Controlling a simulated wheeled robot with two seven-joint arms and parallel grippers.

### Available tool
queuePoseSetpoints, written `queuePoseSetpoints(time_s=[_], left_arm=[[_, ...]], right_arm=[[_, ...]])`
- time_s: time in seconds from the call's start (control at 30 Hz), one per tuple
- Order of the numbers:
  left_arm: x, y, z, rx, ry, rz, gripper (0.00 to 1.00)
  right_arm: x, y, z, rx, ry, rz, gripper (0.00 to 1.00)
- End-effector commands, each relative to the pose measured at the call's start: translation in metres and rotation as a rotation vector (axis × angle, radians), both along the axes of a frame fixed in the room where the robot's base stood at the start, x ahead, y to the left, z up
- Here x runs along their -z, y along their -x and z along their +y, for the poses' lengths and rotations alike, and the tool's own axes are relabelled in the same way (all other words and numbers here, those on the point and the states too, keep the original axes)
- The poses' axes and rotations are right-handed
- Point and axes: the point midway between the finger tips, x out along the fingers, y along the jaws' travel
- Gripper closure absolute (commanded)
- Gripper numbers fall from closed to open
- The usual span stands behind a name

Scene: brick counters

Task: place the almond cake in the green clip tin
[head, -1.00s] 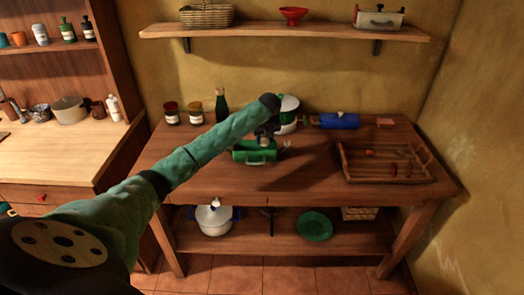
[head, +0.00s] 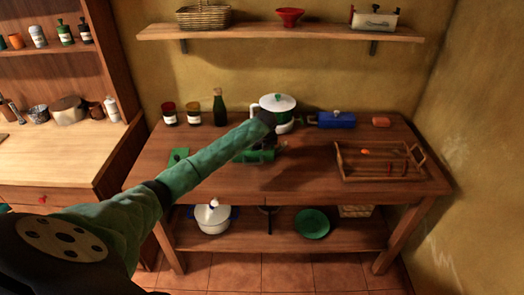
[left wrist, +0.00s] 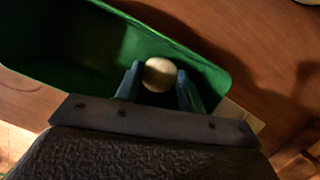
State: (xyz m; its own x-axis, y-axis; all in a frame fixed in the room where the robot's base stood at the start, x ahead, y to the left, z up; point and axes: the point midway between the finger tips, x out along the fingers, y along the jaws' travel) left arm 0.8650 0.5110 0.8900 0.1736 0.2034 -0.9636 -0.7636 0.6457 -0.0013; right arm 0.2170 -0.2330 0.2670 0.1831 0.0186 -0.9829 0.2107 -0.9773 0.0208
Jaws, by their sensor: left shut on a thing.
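The green clip tin (head: 252,156) stands on the wooden table, partly hidden behind my left arm. In the left wrist view its green inside (left wrist: 60,45) is open to the camera. My left gripper (head: 277,147) is low at the tin. In the left wrist view the same gripper (left wrist: 158,80) has its two blue-grey fingers closed on a pale round piece, seemingly the almond cake (left wrist: 159,72). The cake shows against the tin's inside; whether it touches the bottom cannot be told. My right gripper is not in view.
A flat green piece (head: 178,156) lies left of the tin. A wooden tray (head: 385,178) with small items is at the right. The table front is clear.

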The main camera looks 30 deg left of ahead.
Motion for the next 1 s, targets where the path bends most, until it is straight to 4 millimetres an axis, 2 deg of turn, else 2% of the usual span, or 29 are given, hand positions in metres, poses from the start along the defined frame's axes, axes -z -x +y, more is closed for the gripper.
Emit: queuePoseSetpoints(time_s=[0.07, 0.47, 0.6, 0.7, 1.0], left_arm=[[0.000, 0.000, 0.000, 0.000, 0.000, 0.000, 0.52], [-0.005, 0.000, 0.000, 0.000, -0.001, -0.001, 0.52], [-0.022, 0.003, -0.004, 0.000, -0.002, -0.003, 0.52], [-0.041, 0.006, -0.008, 0.001, 0.000, -0.004, 0.52], [-0.094, 0.016, -0.019, 0.000, -0.001, -0.002, 0.52]], right_arm=[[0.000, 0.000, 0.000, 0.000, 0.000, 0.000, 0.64], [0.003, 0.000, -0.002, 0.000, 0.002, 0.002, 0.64], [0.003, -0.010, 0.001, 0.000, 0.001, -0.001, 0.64], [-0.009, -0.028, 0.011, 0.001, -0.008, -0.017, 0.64], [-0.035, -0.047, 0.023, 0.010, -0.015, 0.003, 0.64]])
